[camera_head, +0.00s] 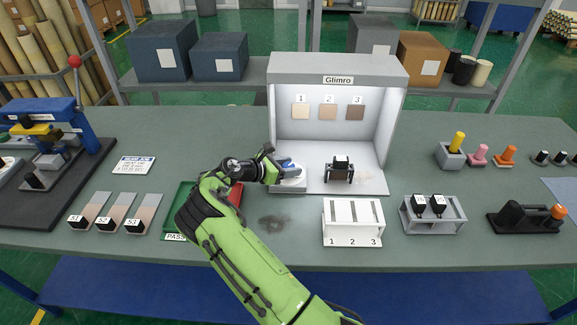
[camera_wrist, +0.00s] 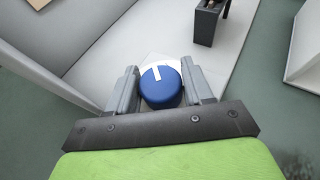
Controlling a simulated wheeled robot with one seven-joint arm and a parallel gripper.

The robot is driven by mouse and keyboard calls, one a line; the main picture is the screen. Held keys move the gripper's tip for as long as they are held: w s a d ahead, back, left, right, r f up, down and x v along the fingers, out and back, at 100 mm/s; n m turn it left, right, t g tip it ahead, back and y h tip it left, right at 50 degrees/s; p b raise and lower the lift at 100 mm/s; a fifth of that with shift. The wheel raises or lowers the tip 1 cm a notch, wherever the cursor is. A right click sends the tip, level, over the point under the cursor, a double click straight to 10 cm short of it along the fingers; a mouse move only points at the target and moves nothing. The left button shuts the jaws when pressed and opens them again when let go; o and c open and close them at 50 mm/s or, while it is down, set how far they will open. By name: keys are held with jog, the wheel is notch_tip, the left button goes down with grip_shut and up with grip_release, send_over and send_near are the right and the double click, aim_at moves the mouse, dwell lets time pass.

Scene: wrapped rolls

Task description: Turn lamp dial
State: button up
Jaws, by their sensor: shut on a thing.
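The lamp dial is a round blue knob with a white pointer mark. In the wrist view the dial (camera_wrist: 161,88) sits between the two fingers of my gripper (camera_wrist: 161,86), which is shut on its sides. The white mark points up and slightly left there. In the head view my gripper (camera_head: 281,168) is at the front left corner of the light booth (camera_head: 338,72), and the dial (camera_head: 288,163) shows only in part beside the fingers. The booth is white and labelled Glimro, with three numbered brown swatches on its back wall.
A dark stand (camera_head: 340,170) is on the booth floor, right of my gripper. A white slotted rack (camera_head: 353,222) stands in front of the booth. A green tray (camera_head: 178,208) is partly behind my arm. Bare table lies between the tray and the rack.

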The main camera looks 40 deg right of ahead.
jog(key=shift+m+g+y+b, duration=0.3)
jog(key=shift+m+g+b, duration=0.55)
jog(key=shift+m+g, duration=0.85)
jog(key=shift+g, duration=0.3)
jog(key=o, duration=1)
jog(key=shift+c, duration=0.2)
